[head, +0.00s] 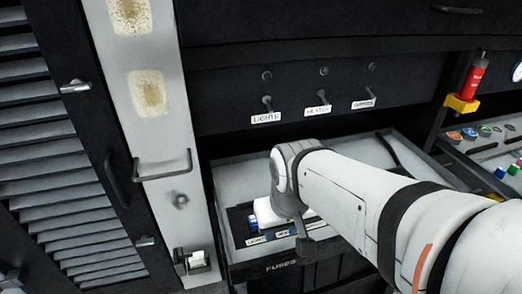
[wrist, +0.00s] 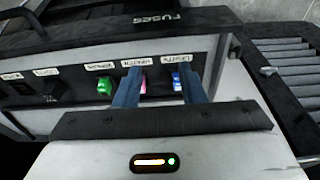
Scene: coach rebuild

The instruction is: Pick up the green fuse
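In the wrist view a green fuse (wrist: 105,85) sits in the black fuse holder, left of a pink fuse (wrist: 143,84) and a blue fuse (wrist: 177,82). My gripper (wrist: 158,70) is open. Its two blue-grey fingers are spread, with the pink and blue fuses showing between them; the green fuse is outside, left of the left finger. No object shows held. In the head view my gripper and arm hang over the open fuse drawer (head: 232,256) and hide most of the holder. The blue fuse (head: 252,221) shows there; the holder's green fuse is hidden.
Another green piece (head: 513,169) and a blue piece (head: 500,173) stand in a tray at the far right. Switches (head: 323,97) line the panel behind the drawer. A white panel with a handle (head: 165,167) stands close on the left. A red extinguisher (head: 476,78) hangs upper right.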

